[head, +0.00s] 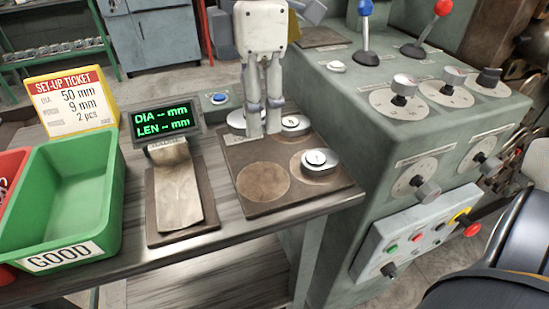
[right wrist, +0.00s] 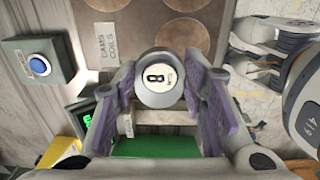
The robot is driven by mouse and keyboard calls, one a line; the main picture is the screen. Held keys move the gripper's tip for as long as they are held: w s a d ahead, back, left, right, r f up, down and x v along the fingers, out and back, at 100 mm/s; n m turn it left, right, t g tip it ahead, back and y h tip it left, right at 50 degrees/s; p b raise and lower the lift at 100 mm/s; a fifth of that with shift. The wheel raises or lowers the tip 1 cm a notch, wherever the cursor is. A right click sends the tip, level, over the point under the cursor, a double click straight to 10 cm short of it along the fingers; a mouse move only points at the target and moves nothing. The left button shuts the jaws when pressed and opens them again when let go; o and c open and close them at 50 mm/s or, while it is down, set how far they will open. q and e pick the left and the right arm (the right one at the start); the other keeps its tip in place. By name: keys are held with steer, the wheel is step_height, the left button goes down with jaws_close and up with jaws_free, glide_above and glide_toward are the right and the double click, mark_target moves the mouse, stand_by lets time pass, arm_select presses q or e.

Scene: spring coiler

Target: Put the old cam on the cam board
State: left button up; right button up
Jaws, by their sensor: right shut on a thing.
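My right gripper (head: 264,130) reaches down over the far part of the brown cam board (head: 285,205). In the right wrist view its purple-padded fingers (right wrist: 160,98) are shut on a grey round cam (right wrist: 159,77) with a white face marked 8. In the head view the fingers partly hide what is between and behind them; I cannot tell how high the held cam is. One cam (head: 314,160) lies on the near right circle. Another disc (head: 294,123) shows at the far right of the board. The near left circle (head: 263,182) is empty. My left gripper is not in view.
Left of the board are a brown mat with a metal chute (head: 180,190), a green display (head: 167,121), a blue button (head: 218,98) and the green GOOD bin (head: 112,205). The grey machine (head: 380,130) with dials and levers stands close on the right.

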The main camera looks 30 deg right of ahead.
mark_target(269, 179)
steer(key=s+f, duration=0.1)
steer(key=f, duration=0.1)
steer(key=s+f, duration=0.1)
steer(key=f, duration=0.2)
steer(key=s+f, duration=0.1)
steer(key=f, duration=0.1)
steer(key=shift+s+a+f, duration=0.15)
steer(key=shift+s+f, duration=0.15)
steer(key=shift+w+f, duration=0.15)
steer(key=shift+f, duration=0.15)
steer(key=o, duration=1.3)
steer(key=shift+f, duration=0.15)
step_height(269, 179, up, 12)
steer(key=shift+r, duration=0.15)
